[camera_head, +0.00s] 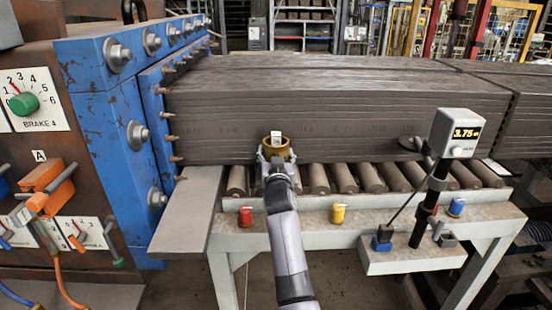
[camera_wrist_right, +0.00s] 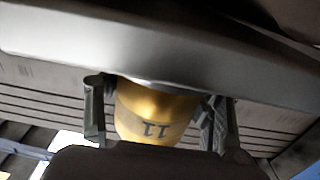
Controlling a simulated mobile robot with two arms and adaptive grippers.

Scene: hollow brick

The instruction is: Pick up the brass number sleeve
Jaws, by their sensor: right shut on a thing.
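The brass number sleeve (camera_head: 275,146) is a short golden ring in front of the dark clay column, with a small pale block showing at its top. In the right wrist view the sleeve (camera_wrist_right: 150,112) shows a dark "11", upside down. My right gripper (camera_head: 275,158) is shut on it, with one finger on each side of it in the right wrist view (camera_wrist_right: 157,118). The sleeve appears at the height of the clay's lower front face. I cannot tell whether it touches the clay or rollers. My left gripper is not in view.
The roller table (camera_head: 395,178) runs under the clay column (camera_head: 330,120). Red (camera_head: 245,216), yellow (camera_head: 338,213) and blue (camera_head: 456,207) knobs sit on its front rail. A display reading 3.75 (camera_head: 460,132) stands at right on a dark post. The blue extruder frame (camera_head: 115,130) stands at left.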

